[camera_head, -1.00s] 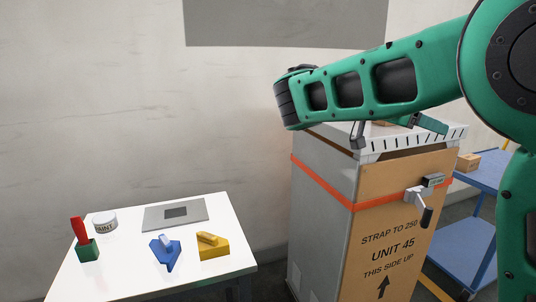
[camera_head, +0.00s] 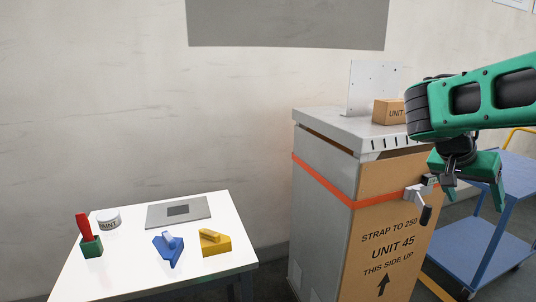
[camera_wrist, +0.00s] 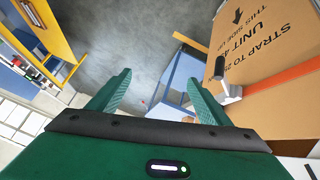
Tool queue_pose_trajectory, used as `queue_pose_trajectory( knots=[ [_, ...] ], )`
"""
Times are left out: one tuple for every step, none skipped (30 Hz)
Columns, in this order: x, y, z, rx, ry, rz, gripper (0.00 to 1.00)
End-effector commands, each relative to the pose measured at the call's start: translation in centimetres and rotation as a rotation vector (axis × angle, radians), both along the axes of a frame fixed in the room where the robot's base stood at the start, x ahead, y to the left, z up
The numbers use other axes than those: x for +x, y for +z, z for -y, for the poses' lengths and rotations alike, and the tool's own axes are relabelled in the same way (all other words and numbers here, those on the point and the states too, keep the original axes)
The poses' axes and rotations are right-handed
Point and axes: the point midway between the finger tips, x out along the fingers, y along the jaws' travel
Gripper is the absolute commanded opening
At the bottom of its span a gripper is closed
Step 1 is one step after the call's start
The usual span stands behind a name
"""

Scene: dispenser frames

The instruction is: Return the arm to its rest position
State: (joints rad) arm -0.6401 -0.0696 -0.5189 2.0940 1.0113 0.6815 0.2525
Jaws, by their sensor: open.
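My green arm reaches in from the right edge in the head view. My gripper (camera_head: 474,190) hangs below the wrist, in front of the right side of the strapped cabinet (camera_head: 323,175) and near the blue cart. Its two green fingers are apart with nothing between them. In the wrist view my gripper (camera_wrist: 158,95) also shows open and empty, with grey floor and part of the blue cart beyond the fingers. The cabinet's printed brown panel (camera_wrist: 270,45) shows upside down at the upper right there.
A box (camera_head: 389,111) and an upright perforated plate (camera_head: 374,85) are on the cabinet top. A latch handle (camera_head: 420,203) sticks out of its front. The blue cart (camera_head: 485,255) stands at right.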

Motion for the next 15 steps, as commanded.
queue_pose_trajectory(
  knots=[
    [-1.6,-1.1,0.7,0.047,0.008,-0.028,0.72],
    [-2.5,-1.8,0.9,0.074,0.017,-0.045,0.72],
    [-3.5,-2.6,1.0,0.109,0.031,-0.066,0.72],
    [-4.4,-3.2,1.0,0.135,0.042,-0.081,0.72],
    [-5.3,-3.8,1.0,0.161,0.053,-0.095,0.72],
    [-6.4,-4.6,0.9,0.196,0.068,-0.112,0.72],
    [-7.3,-5.1,0.8,0.22,0.081,-0.127,0.72],
    [-8.2,-5.6,0.6,0.246,0.093,-0.139,0.72],
    [-9.4,-6.2,0.4,0.278,0.11,-0.154,0.72],
    [-10.3,-6.7,0.1,0.303,0.123,-0.166,0.72],
    [-11.2,-7.1,-0.2,0.325,0.137,-0.175,0.72],
    [-12.4,-7.7,-0.6,0.357,0.154,-0.189,0.72],
    [-13.3,-8.0,-0.9,0.379,0.17,-0.198,0.72],
    [-14.2,-8.4,-1.3,0.402,0.184,-0.209,0.72],
    [-15.4,-8.9,-1.9,0.43,0.203,-0.218,0.72]
  ],
)
